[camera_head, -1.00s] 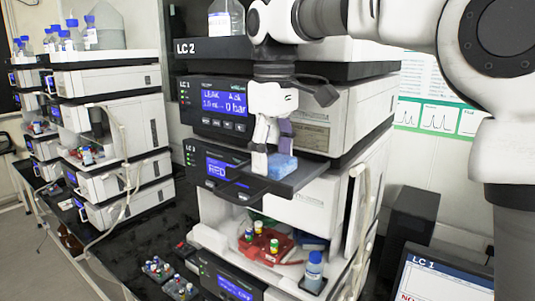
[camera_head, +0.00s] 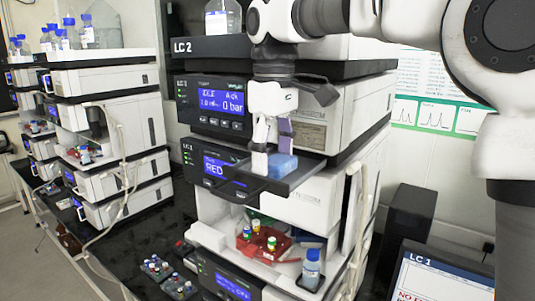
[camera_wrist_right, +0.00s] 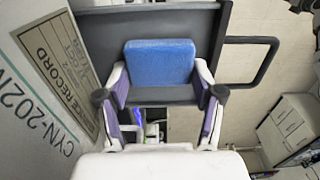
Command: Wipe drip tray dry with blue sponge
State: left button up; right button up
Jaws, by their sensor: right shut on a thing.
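The blue sponge (camera_head: 281,166) is a small block on the dark pulled-out drip tray (camera_head: 301,180) of the middle stack. My right gripper (camera_head: 270,158) points down over the tray and is shut on the sponge. In the right wrist view the sponge (camera_wrist_right: 160,62) lies flat-looking against the dark tray (camera_wrist_right: 104,48), with the fingers (camera_wrist_right: 160,88) on either side of its near end. Whether the tray is wet under the sponge is hidden. My left gripper is not in view.
Blue displays (camera_head: 222,101) sit just above the tray. Below it is a red rack (camera_head: 264,243) with small vials and a blue-capped bottle (camera_head: 311,268). A clear bottle (camera_head: 222,18) stands on top. Another stack (camera_head: 112,110) stands left; a monitor (camera_head: 440,280) is at lower right.

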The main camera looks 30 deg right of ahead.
jog(key=shift+w+a+r, duration=0.15)
jog(key=shift+w+a, duration=0.05)
jog(key=shift+w, duration=0.45)
jog(key=shift+w+a, duration=0.25)
jog(key=shift+w, duration=0.4)
jog(key=shift+s+r, duration=0.15)
jog(key=shift+r, duration=2.8)
jog(key=shift+r, duration=0.15)
notch_tip(320, 180, up, 3)
jog(key=shift+f, duration=0.15)
jog(key=shift+f, duration=0.1)
